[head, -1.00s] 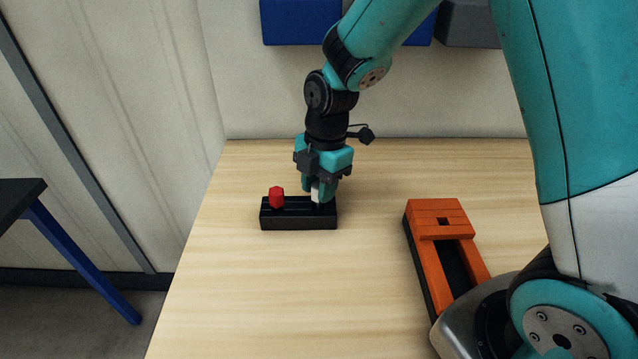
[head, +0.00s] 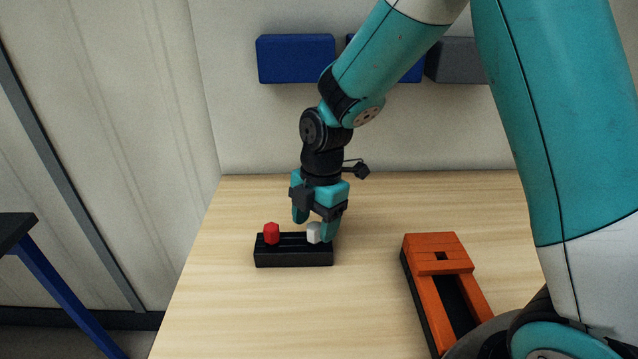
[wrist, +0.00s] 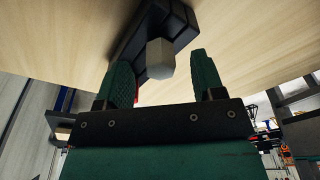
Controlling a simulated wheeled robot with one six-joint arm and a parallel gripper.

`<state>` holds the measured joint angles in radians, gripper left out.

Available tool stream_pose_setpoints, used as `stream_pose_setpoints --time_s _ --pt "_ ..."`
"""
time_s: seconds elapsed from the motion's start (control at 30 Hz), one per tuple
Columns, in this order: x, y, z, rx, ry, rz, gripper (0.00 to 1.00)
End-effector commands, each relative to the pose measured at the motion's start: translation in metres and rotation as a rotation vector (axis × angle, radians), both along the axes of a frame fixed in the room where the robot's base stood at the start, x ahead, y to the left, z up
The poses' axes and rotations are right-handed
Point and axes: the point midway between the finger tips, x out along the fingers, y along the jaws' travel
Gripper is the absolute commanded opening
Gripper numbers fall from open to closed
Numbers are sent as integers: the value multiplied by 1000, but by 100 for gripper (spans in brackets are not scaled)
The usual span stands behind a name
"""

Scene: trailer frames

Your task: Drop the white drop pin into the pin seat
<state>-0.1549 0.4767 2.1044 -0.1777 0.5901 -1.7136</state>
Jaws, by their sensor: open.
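The white drop pin (head: 314,232) stands in the right part of a black holder (head: 293,255) on the table. It also shows in the wrist view (wrist: 160,58), between and just beyond my fingers. My gripper (head: 315,228) is open above the holder, with one finger on each side of the white pin. The fingers show apart in the wrist view (wrist: 163,75). An orange fixture (head: 436,258) with a small square hole (head: 441,256) in its top lies to the right; the hole looks like the pin seat.
A red pin (head: 271,233) stands in the left part of the black holder, close to my gripper. Blue bins (head: 296,60) and a grey bin (head: 455,60) hang on the back wall. The table between holder and orange fixture is clear.

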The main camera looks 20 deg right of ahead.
Motion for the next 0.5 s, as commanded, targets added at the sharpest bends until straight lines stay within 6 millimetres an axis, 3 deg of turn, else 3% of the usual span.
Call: stream_pose_setpoints --time_s 0.5 --pt "8 -18 122 1 -6 -2 62"
